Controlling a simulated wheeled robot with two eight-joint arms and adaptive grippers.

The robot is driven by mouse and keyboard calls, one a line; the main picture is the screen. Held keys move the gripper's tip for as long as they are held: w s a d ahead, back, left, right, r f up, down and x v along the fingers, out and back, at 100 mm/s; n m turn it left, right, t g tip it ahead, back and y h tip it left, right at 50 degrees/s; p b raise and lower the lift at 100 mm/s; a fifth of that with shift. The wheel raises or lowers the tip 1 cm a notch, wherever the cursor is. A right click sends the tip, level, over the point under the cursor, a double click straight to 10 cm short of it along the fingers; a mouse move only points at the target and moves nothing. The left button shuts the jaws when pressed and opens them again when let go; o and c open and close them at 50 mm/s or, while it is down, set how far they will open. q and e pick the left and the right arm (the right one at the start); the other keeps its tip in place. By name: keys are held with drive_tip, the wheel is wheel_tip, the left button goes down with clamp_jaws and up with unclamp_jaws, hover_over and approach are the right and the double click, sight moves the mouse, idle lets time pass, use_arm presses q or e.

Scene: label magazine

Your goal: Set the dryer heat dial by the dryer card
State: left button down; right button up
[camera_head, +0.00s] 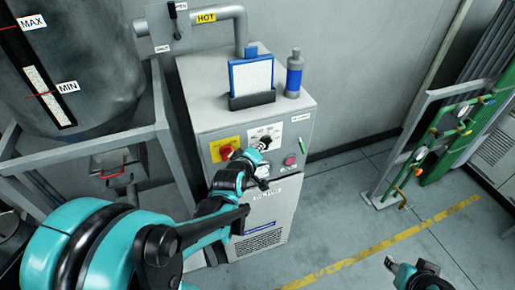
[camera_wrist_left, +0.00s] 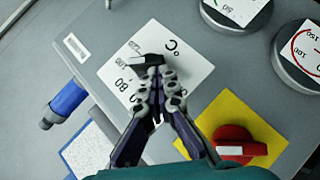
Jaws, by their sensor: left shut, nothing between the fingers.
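The heat dial's white scale plate (camera_head: 272,133) is on the dryer's front panel. In the left wrist view the plate (camera_wrist_left: 190,70) shows °C and numbers, partly covered by my fingers. A black dial knob (camera_wrist_left: 146,63) shows just beyond the fingertips. My left gripper (camera_head: 262,165) is shut and empty in front of the dial; it also shows in the wrist view (camera_wrist_left: 157,85). Whether it touches the knob I cannot tell. The dryer card (camera_head: 251,76) stands in a dark holder on the dryer; its print is unreadable. My right gripper (camera_head: 391,264) is low at right, away from the dryer.
A red switch on a yellow plate (camera_head: 227,150) is left of the dial, also in the wrist view (camera_wrist_left: 236,146). A blue bottle (camera_head: 294,76) stands beside the card. A red button (camera_head: 290,160) is right of the dial. A grey hopper (camera_head: 75,60) stands at left.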

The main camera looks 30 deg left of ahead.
drive_tip(key=shift+a+f+b, duration=0.3)
drive_tip(key=shift+a+f, duration=0.05)
drive_tip(key=shift+f, duration=0.05)
drive_tip(key=shift+a+f+b, duration=0.3)
drive_tip(key=shift+f, duration=0.05)
idle(2.4)
idle(0.4)
